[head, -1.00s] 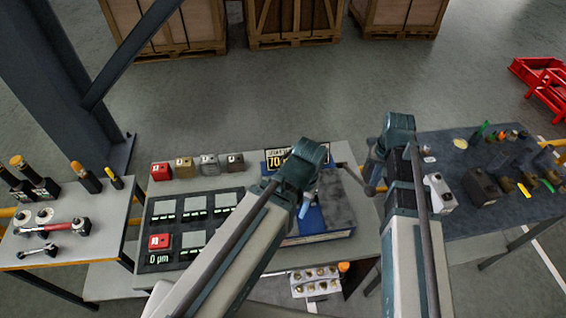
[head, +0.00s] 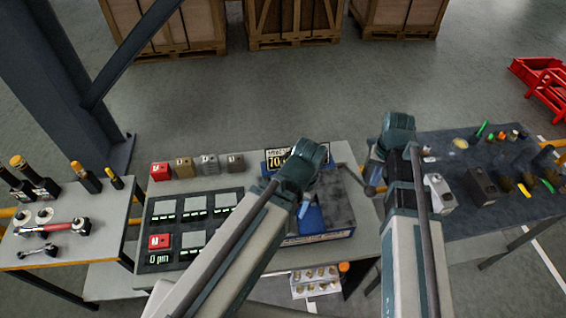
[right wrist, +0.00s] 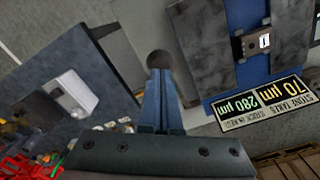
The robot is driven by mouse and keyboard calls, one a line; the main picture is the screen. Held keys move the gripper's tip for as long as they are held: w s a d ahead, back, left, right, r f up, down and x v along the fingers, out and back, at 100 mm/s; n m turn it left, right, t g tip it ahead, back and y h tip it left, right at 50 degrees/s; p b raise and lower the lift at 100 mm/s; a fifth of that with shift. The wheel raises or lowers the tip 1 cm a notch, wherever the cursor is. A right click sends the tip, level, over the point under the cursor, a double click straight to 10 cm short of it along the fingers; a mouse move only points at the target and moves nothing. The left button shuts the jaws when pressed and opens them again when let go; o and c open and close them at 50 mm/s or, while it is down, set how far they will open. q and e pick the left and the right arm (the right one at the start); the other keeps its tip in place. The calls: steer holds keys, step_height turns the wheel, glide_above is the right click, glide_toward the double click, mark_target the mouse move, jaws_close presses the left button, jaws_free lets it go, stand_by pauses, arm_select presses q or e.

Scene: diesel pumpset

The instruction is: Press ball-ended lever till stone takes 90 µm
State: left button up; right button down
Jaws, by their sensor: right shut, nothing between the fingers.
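The ball-ended lever shows as a dark round ball (head: 371,189) at the right side of the bench. The ball (right wrist: 158,61) also shows in the right wrist view, right at my fingertips; I cannot tell whether they touch. My right gripper (head: 376,172) is shut, with nothing between its blue fingers (right wrist: 158,85). The grey stone (head: 349,200) sits on a blue base, partly hidden by my left arm. A sign (right wrist: 262,104) reads "STONE TAKES 70 µm" and a green 280 µm. My left gripper (head: 309,212) hangs over the blue base; its jaw opening is unclear.
A black board (head: 160,260) with grey plates, a red block and a "0 µm" mark lies left on the bench. Several small labelled blocks (head: 184,169) stand behind it. Side tables (head: 80,205) (head: 515,200) hold tools and parts. Crates stand at the back.

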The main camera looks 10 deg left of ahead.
mark_target(372, 188)
steer(key=c, duration=1.2)
jaws_free()
arm_select(q)
steer(key=shift+f, duration=0.15)
arm_select(e)
steer(key=shift+f, duration=0.15)
arm_select(q)
steer(key=shift+f+b, duration=1.65)
steer(key=shift+b, duration=0.2)
arm_select(e)
steer(key=shift+f, duration=1.7)
arm_select(q)
step_height(372, 188, down, 6)
steer(key=b, duration=0.6)
steer(key=shift+r, duration=0.1)
arm_select(e)
step_height(372, 188, down, 6)
steer(key=s, duration=0.2)
steer(key=shift+s+d, duration=0.3)
steer(key=shift+d, duration=0.15)
steer(key=shift+r, duration=0.15)
